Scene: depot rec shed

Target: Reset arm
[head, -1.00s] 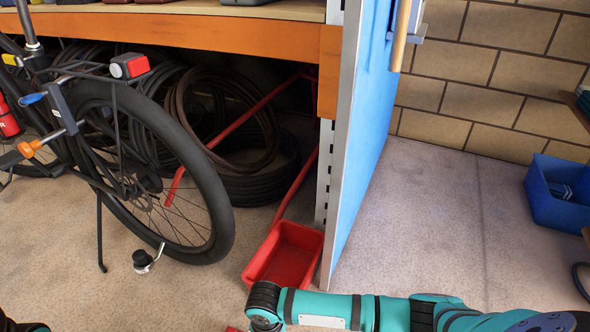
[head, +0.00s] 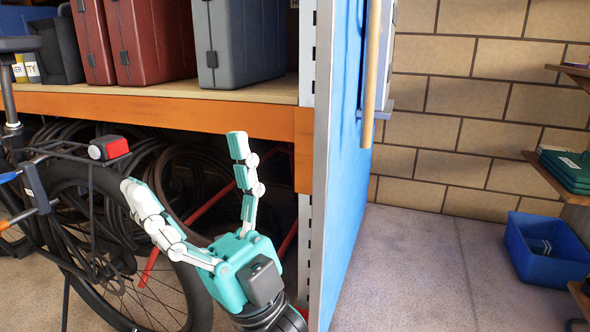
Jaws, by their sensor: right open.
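My right gripper (head: 183,170) is raised in the middle left of the head view, its teal and white fingers spread wide and pointing up. Nothing is between the fingers. It is in front of the orange shelf edge and the bicycle's rear wheel, and it covers part of both. My left gripper is not in view.
A bicycle (head: 88,170) with a red rear light stands at left. An orange-edged shelf (head: 190,112) holds red cases (head: 141,42) and a grey case (head: 240,45). A blue panel (head: 345,160) stands right of my gripper. A blue bin (head: 545,262) lies on the otherwise clear floor at right.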

